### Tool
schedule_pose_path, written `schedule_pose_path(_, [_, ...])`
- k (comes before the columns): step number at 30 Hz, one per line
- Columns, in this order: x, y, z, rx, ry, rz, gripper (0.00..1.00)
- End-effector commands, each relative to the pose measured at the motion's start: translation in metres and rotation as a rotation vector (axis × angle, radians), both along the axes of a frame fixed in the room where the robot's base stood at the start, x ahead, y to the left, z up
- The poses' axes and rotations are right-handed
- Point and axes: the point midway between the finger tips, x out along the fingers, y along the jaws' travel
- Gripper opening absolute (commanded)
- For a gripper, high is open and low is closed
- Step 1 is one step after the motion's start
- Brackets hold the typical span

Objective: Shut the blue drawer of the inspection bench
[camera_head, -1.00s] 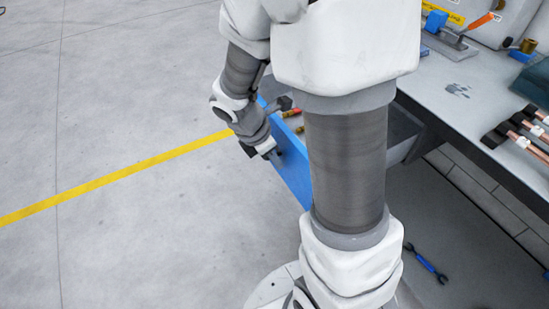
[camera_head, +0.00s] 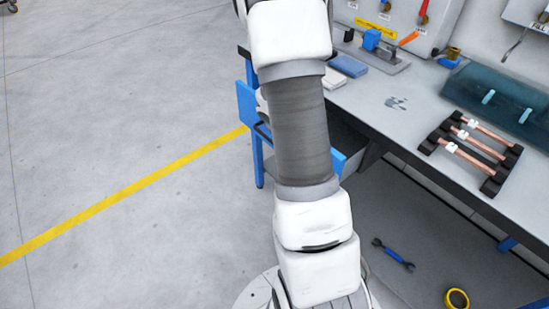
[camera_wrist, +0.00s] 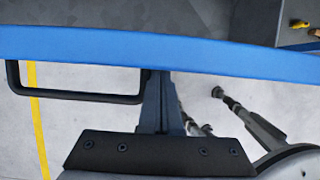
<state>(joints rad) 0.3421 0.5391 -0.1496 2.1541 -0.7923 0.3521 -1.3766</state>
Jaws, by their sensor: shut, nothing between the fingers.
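The blue drawer front (camera_head: 247,102) shows left of my arm in the head view, and its other end (camera_head: 338,160) shows right of the arm. The middle is hidden behind my arm. A dark grey drawer side shows by the right end, so the drawer stands out from the bench. In the wrist view the front is a blue band (camera_wrist: 220,57) across the picture, with a black loop handle (camera_wrist: 80,97) at left. My gripper (camera_wrist: 157,75) is shut and empty, its tips at the front's lower edge, right of the handle. I cannot tell whether they touch.
The inspection bench top (camera_head: 385,125) bears a rack of copper tubes (camera_head: 470,150) and a teal case (camera_head: 497,100). A blue wrench (camera_head: 393,255) and yellow tape roll (camera_head: 456,299) lie below.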

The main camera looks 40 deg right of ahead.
Motion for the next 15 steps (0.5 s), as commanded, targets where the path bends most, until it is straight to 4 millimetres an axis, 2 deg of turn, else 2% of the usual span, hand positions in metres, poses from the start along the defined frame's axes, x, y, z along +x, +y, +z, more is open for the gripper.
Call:
schedule_pose_path(1, [0.000, -0.016, 0.007, 0.001, 0.002, -0.007, 0.00])
schedule_pose_path(6, [0.003, -0.058, 0.006, 0.001, 0.001, -0.005, 0.00])
schedule_pose_path(12, [0.007, -0.094, 0.005, 0.001, 0.000, -0.003, 0.00])
schedule_pose_path(15, [0.008, -0.107, 0.003, 0.001, -0.001, -0.002, 0.00])
